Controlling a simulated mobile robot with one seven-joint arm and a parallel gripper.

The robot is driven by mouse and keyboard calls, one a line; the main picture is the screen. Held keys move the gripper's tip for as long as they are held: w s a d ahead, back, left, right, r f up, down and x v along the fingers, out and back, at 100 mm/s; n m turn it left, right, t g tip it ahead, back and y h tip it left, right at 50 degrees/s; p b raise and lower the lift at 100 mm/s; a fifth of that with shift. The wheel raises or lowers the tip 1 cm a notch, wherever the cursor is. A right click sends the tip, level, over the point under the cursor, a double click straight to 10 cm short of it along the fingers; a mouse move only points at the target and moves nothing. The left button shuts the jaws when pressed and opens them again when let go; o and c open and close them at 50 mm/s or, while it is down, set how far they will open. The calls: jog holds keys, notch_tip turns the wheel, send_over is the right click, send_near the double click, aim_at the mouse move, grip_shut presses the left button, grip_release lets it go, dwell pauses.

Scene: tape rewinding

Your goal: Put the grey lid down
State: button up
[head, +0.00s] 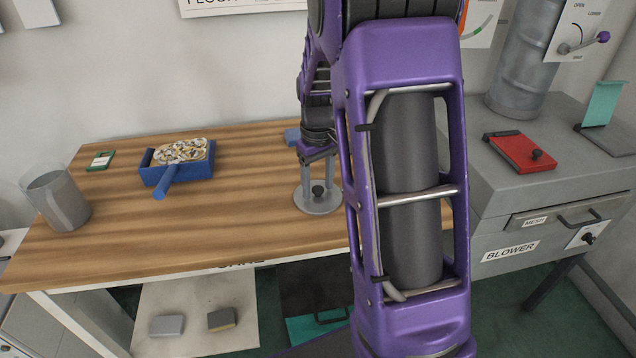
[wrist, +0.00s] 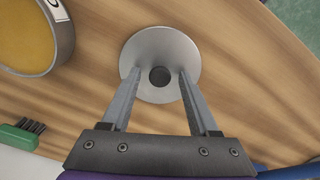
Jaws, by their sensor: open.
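The grey lid (head: 312,207) is a round disc with a dark knob (head: 318,191), and it appears to lie flat on the wooden table. It also shows in the wrist view (wrist: 160,44), with the knob (wrist: 160,77) near its middle. My gripper (head: 319,186) points down over the lid. In the wrist view its two fingers (wrist: 160,73) stand apart on either side of the knob, with visible gaps. Whether the fingertips touch the disc I cannot tell.
A blue box (head: 185,174) with pale bits and a grey cup (head: 60,202) stand on the wooden table (head: 240,225). A round container with yellow contents (wrist: 28,38) and a green brush (wrist: 20,135) show in the wrist view. The blower cabinet (head: 500,222) is at right.

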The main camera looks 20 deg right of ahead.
aim_at(318, 189)
notch_tip(318, 189, up, 12)
jog(key=p, duration=0.2)
jog(key=shift+r, duration=0.15)
dwell(0.4)
